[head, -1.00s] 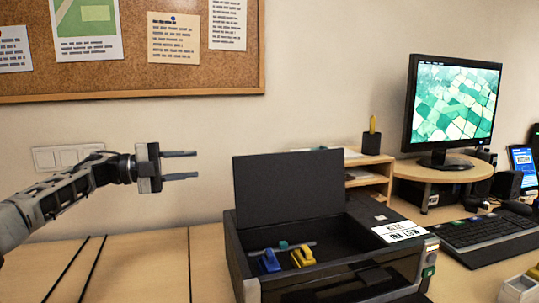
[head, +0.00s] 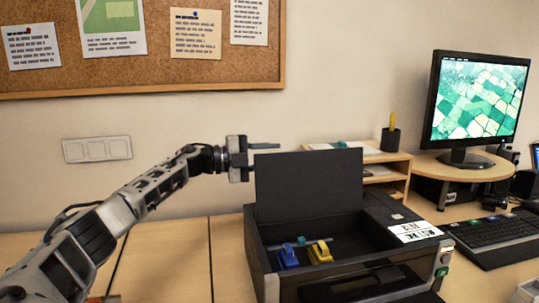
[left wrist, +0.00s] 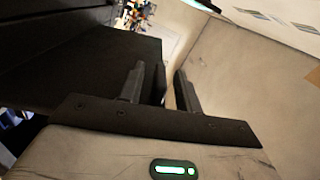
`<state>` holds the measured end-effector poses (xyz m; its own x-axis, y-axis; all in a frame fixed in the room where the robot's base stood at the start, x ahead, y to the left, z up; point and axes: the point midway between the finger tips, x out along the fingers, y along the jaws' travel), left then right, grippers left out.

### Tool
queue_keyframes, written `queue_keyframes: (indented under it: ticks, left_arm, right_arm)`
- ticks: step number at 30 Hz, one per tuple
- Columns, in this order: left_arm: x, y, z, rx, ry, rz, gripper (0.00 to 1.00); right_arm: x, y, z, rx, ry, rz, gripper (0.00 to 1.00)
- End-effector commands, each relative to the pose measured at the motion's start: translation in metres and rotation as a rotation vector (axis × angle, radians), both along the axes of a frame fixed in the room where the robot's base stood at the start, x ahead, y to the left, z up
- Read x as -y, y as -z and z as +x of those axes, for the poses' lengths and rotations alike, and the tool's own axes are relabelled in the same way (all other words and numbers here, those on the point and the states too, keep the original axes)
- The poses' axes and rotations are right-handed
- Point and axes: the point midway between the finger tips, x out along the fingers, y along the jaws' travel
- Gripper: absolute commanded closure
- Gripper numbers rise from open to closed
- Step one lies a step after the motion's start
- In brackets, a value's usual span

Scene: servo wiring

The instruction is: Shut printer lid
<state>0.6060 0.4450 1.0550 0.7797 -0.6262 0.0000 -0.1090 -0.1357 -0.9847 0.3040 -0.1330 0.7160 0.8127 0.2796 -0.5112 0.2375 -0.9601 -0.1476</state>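The black printer (head: 350,270) stands on the desk with its lid (head: 310,187) raised upright at the back. A blue part (head: 287,257) and a yellow part (head: 320,251) lie inside the open printer. My left gripper (head: 266,152) is at the lid's upper left corner. One finger shows above the lid's top edge; the other is hidden behind the lid. In the left wrist view, the two fingers (left wrist: 160,88) are apart, with the dark lid (left wrist: 90,65) close by on the left. I cannot tell whether they touch it. My right gripper is not in view.
A small wooden shelf (head: 398,172) with a pen cup (head: 390,140) stands behind the printer. A monitor (head: 475,100) and keyboard (head: 500,235) are on the right. The desk left of the printer (head: 180,260) is largely clear. A corkboard (head: 140,85) hangs on the wall.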

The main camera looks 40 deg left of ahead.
Motion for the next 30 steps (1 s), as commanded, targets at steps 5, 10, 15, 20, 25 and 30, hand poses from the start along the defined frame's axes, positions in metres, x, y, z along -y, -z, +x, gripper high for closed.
queue_keyframes:
  ticks: [5,10,15,20,25,30]
  left_arm:
    - [0.001,0.000,0.001,0.000,-0.001,0.000,0.66]
    - [0.001,0.000,0.001,0.000,0.000,0.000,0.86]
    - [0.000,0.000,0.001,0.000,0.000,0.000,1.00]
    - [0.002,0.000,-0.001,0.006,0.000,0.009,1.00]
    - [0.009,-0.001,-0.006,0.039,0.002,0.052,1.00]
    - [0.022,-0.002,-0.018,0.105,0.003,0.136,1.00]
  right_arm:
    - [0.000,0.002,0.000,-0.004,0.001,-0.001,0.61]
    - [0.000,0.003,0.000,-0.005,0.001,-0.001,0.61]
    - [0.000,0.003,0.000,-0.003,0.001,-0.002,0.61]
    - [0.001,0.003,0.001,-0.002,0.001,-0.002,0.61]
    - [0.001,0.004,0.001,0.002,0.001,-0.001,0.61]
    - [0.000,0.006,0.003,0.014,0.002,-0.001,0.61]
